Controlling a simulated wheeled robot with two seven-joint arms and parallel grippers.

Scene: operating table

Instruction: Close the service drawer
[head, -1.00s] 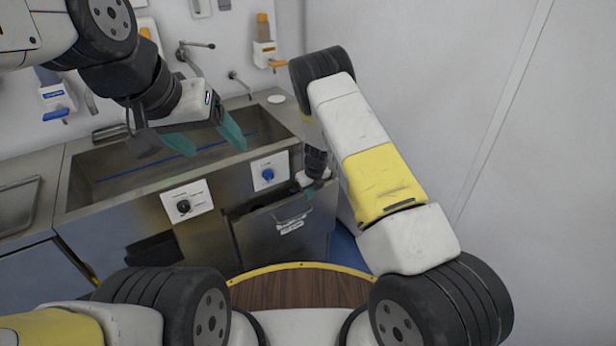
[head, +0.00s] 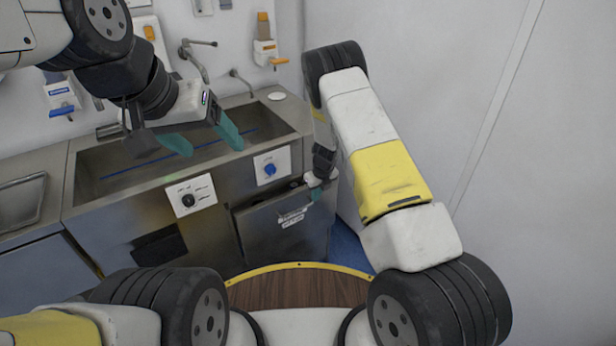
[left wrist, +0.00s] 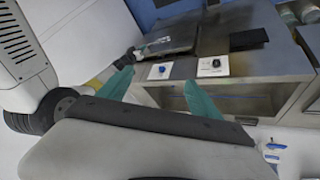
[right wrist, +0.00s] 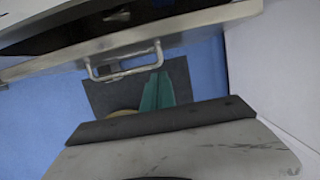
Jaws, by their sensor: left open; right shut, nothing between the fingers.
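The service drawer (head: 272,232) is a metal drawer low at the right end of the steel counter. It stands out from the cabinet with its top open, and it also sticks out in the left wrist view (left wrist: 168,43). Its bar handle (right wrist: 125,62) shows in the right wrist view. My right gripper (head: 315,194) is shut and empty at the drawer's right front; its closed green fingers (right wrist: 158,91) are just short of the handle. I cannot tell whether they touch the drawer. My left gripper (head: 207,142) is open and empty above the sink basin.
The steel counter (head: 130,218) holds a long sink basin, with a black-knob panel (head: 190,195) and a blue-knob panel (head: 272,166) on its front. Taps (head: 195,58) and dispensers (head: 266,50) are on the back wall. A white wall (head: 440,80) stands close on the right.

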